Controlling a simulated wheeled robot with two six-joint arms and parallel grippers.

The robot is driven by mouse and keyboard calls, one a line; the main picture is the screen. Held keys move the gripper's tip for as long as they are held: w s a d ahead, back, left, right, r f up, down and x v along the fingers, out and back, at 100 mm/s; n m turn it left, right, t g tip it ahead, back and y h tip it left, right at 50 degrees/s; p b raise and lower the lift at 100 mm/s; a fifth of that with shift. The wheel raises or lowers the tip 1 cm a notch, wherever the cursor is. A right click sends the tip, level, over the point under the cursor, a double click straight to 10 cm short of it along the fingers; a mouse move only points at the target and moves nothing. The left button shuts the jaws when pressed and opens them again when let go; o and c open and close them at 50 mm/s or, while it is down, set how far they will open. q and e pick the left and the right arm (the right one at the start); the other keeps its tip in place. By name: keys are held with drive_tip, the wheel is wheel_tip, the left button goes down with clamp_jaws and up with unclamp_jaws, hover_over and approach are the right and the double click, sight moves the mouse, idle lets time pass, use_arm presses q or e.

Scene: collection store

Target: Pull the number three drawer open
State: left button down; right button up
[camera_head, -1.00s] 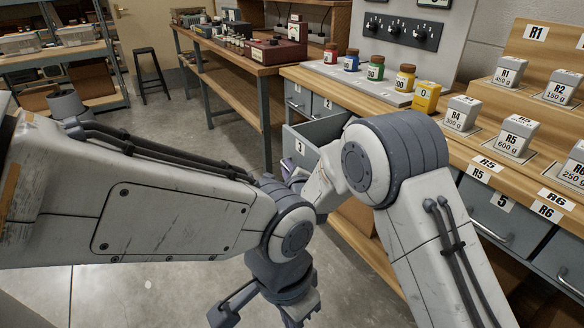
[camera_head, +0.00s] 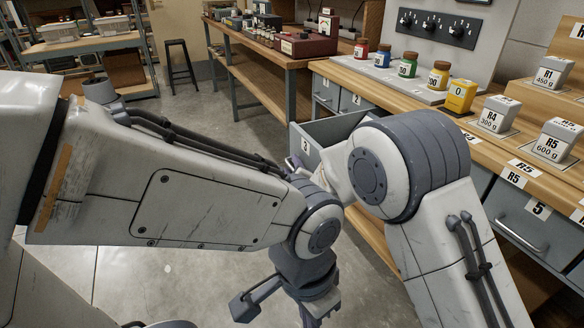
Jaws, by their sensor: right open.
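The number three drawer (camera_head: 312,153) stands pulled out from the wooden-topped bench, its grey front marked 3 facing left. The inside is mostly hidden behind my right arm. My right gripper (camera_head: 294,166) is at the drawer's front, mostly hidden behind my arms; only a small purplish-grey part shows. It is open; I cannot tell whether it touches the handle, which is hidden. My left gripper (camera_head: 282,306) hangs over the floor at the bottom middle, its fingers spread and empty.
Drawers 1 (camera_head: 324,92) and 2 (camera_head: 354,101) and drawer 5 (camera_head: 521,222) are shut. Small jars, a yellow block (camera_head: 460,97) and labelled weights (camera_head: 497,114) stand on the bench. A stool (camera_head: 181,64) stands at the back. The floor left of the drawer is clear.

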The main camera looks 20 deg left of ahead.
use_arm(q)
drive_tip(key=shift+r+p, duration=0.3)
use_arm(e)
drive_tip(key=v, duration=0.7)
drive_tip(key=shift+s, duration=0.25)
drive_tip(key=shift+d, duration=0.1)
drive_tip(key=s+d+r+n+g+b, duration=0.1)
drive_tip(key=s+d+r+n+g, duration=0.2)
drive_tip(key=n, duration=0.4)
drive_tip(key=s+d+r+n+g, duration=0.1)
drive_tip(key=s+d+n, duration=0.3)
drive_tip(key=d+n, duration=0.25)
drive_tip(key=s+d+f+n+g+h+p, duration=0.1)
drive_tip(key=s+d+n+g+h, duration=0.15)
drive_tip(key=s+d+n, duration=0.4)
drive_tip(key=s+d+f+n+g+h, duration=0.1)
drive_tip(key=s+n+g, duration=0.25)
drive_tip(key=s, duration=0.65)
drive_tip(key=s+d+f+n+g+h+p, duration=0.15)
drive_tip(key=s+d+n+g, duration=0.25)
drive_tip(key=s, duration=0.4)
use_arm(q)
wheel_tip(320, 180, up, 27)
drive_tip(key=p, duration=2.5)
use_arm(e)
wheel_tip(320, 180, up, 26)
drive_tip(key=shift+r+m, duration=0.25)
drive_tip(key=shift+m, duration=0.1)
